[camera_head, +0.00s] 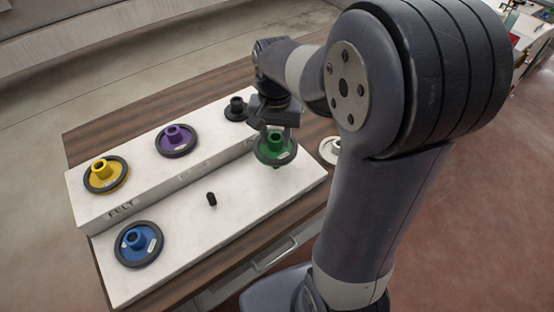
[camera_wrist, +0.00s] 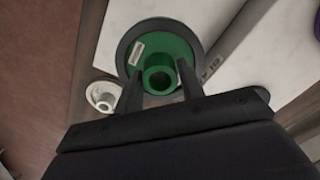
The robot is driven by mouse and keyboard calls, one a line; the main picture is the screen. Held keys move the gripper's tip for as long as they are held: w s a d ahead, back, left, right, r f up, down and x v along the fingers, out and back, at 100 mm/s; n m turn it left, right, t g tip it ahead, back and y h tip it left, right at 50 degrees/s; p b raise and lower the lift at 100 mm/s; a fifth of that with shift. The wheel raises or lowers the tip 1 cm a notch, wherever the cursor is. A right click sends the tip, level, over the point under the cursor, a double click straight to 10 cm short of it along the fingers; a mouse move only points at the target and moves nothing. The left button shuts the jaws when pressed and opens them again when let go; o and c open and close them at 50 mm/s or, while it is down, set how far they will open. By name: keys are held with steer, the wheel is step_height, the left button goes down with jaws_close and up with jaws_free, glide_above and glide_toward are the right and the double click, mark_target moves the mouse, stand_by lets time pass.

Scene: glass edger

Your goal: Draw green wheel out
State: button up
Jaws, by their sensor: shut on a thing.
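The green wheel (camera_head: 274,150) has a dark rim, a green face with a white label and a raised hub. In the head view it is at the right end of the lower white step. My gripper (camera_head: 274,128) is above it, shut on its hub. In the wrist view the green wheel (camera_wrist: 170,52) fills the top middle, and the fingers of my gripper (camera_wrist: 160,88) stand on either side of the hub. The wheel's underside is hidden, so I cannot tell whether it touches the step or a peg.
On the upper step sit a yellow wheel (camera_head: 105,174), a purple wheel (camera_head: 176,140) and a black one (camera_head: 236,109). A blue wheel (camera_head: 138,243) is on the lower step, left of a bare black peg (camera_head: 211,199). A white wheel (camera_head: 329,150) lies right of the green wheel.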

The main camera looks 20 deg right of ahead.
step_height(320, 180, up, 4)
steer(key=p, duration=0.3)
steer(key=shift+p, duration=0.3)
